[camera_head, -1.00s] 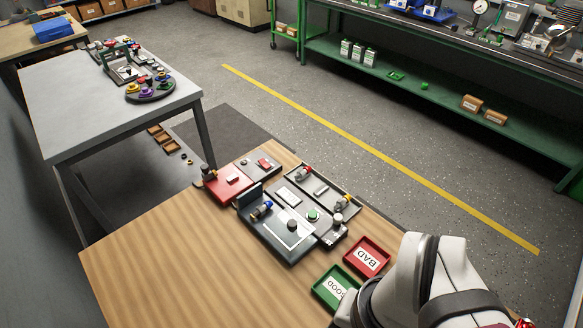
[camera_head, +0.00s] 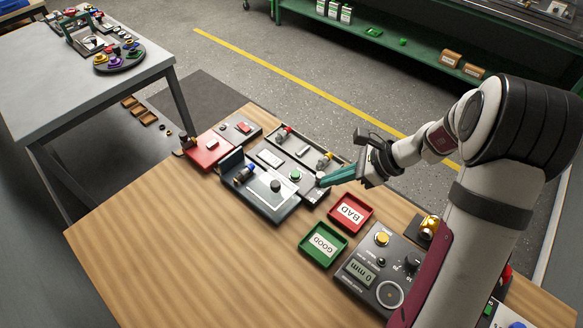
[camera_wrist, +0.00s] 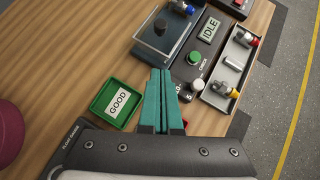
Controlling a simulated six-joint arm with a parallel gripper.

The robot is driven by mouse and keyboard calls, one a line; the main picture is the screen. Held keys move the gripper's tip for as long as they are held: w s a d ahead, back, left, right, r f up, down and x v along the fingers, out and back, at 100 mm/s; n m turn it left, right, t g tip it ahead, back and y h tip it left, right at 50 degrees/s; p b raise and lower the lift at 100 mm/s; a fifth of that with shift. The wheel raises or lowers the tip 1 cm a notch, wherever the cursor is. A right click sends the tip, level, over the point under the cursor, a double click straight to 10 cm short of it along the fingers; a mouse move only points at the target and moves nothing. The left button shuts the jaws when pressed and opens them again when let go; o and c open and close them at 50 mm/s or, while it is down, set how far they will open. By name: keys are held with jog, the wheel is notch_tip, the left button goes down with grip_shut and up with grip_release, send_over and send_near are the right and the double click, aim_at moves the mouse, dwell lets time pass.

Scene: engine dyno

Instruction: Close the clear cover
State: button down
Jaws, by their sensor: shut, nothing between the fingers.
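A dark blue fixture (camera_head: 250,202) sits on the wooden table, with an upright dark plate at its back left and a blue-tipped part (camera_head: 243,174) on it. A pale-edged, see-through panel, seemingly the clear cover (camera_head: 262,189), shows on its top beside a black knob (camera_head: 275,186). Its exact hinge position is hard to tell. The fixture is partly cut off in the wrist view (camera_wrist: 176,48). My gripper (camera_head: 322,181) has teal fingers, shut and empty. It is right of the fixture, above the front end of the grey check unit; the fingers show in the wrist view (camera_wrist: 160,74).
The check unit has an IDLE display (camera_wrist: 209,29), a green button (camera_wrist: 195,57) and a white knob (camera_wrist: 197,86). A parts tray (camera_wrist: 238,55) lies beside it. Green GOOD (camera_head: 323,244) and red BAD (camera_head: 350,212) trays and a gauge (camera_head: 372,270) stand nearer. The table's left front is clear.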

send_near(292, 193)
jog(key=s+x, duration=0.1)
jog(key=x, duration=0.2)
jog(key=a, duration=0.1)
jog(key=w+a, duration=0.1)
jog(key=w+a+f, duration=0.1)
jog(key=shift+a, duration=0.35)
jog(key=shift+w+a, duration=0.15)
jog(key=shift+a, duration=0.3)
jog(key=shift+w, duration=0.1)
jog(key=w+a, duration=0.7)
jog(key=shift+w+a, duration=0.15)
jog(key=shift+a, duration=0.1)
jog(key=shift+w+a, duration=0.25)
jog(key=shift+a, duration=0.05)
